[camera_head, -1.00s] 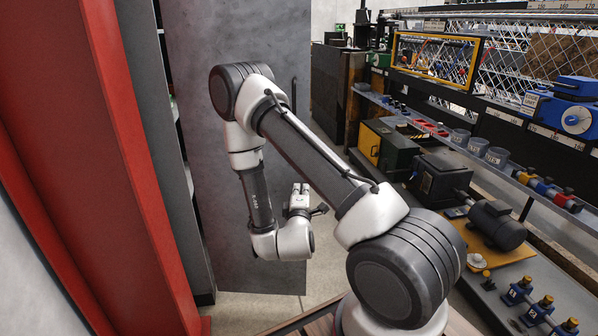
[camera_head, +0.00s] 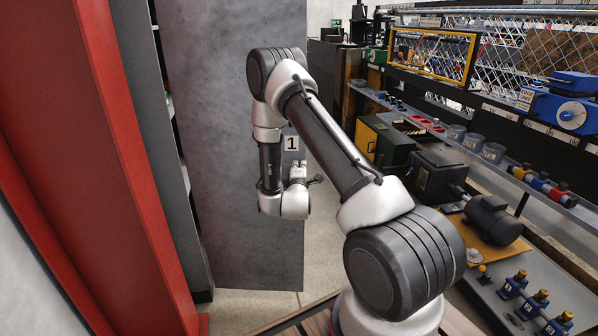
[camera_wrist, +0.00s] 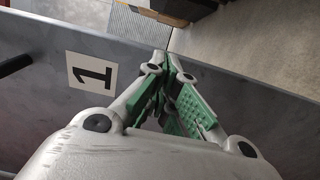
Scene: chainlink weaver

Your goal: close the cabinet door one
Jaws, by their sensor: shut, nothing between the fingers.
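Cabinet door one (camera_head: 215,120) is a tall grey panel standing swung open from the cabinet (camera_head: 135,120) at left. Its white label "1" (camera_head: 291,143) shows near the door's free edge, and also in the wrist view (camera_wrist: 92,76). A dark handle (camera_wrist: 14,65) shows at the left of the wrist view; in the head view my arm hides it. My gripper (camera_head: 297,168) is in front of the door near its free edge, below the label. In the wrist view its green-padded fingers (camera_wrist: 168,62) are shut and empty, overlapping the door's edge. I cannot tell whether they touch it.
A red panel (camera_head: 120,150) stands close on the left. A long workbench (camera_head: 490,270) with motors, a black box and blue clamps runs along the right. A yellow-framed panel (camera_head: 432,55) is behind it. Bare floor (camera_head: 325,235) lies between door and bench.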

